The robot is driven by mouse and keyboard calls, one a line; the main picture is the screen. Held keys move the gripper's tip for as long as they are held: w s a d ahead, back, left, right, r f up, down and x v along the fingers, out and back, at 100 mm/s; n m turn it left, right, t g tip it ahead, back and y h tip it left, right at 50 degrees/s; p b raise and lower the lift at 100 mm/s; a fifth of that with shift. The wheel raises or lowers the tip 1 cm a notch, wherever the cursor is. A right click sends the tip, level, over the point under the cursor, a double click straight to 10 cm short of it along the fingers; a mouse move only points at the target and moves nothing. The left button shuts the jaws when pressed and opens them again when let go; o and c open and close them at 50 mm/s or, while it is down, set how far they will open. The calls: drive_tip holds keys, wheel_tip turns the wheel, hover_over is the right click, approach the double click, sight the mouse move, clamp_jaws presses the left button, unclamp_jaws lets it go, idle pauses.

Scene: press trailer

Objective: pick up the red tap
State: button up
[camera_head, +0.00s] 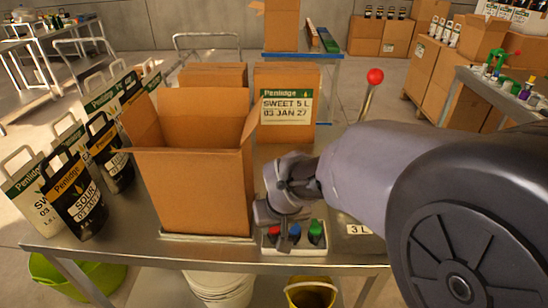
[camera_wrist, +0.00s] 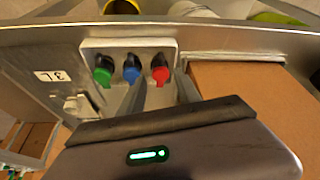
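The red tap (camera_wrist: 159,73) has a black top and a red lower part in the wrist view. It is the right one of three taps on a pale holder (camera_wrist: 112,44), beside the blue tap (camera_wrist: 132,73) and the green tap (camera_wrist: 103,75). In the head view the red tap (camera_head: 274,234) is at the left of the holder, partly hidden by my gripper (camera_head: 279,226). In the wrist view my gripper (camera_wrist: 161,84) is open. Its fingers point toward the red tap, one on the blue tap's side and one on the far side. Contact cannot be told.
A tall open cardboard box (camera_head: 195,185) stands close to the left of the holder. Black and white pouches (camera_head: 75,195) stand farther left. A lever with a red knob (camera_head: 375,77) rises behind my arm. A metal table edge (camera_head: 130,255) runs along the front.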

sight(275, 230)
drive_tip(key=b+x, duration=0.1)
drive_tip(key=x, duration=0.1)
drive_tip(key=w+b+x, duration=0.1)
drive_tip(key=b+x, duration=0.1)
drive_tip(key=x, duration=0.1)
drive_tip(key=shift+a+f, duration=0.1)
drive_tip(key=shift+f, duration=0.05)
clamp_jaws()
drive_tip(key=shift+r, duration=0.2)
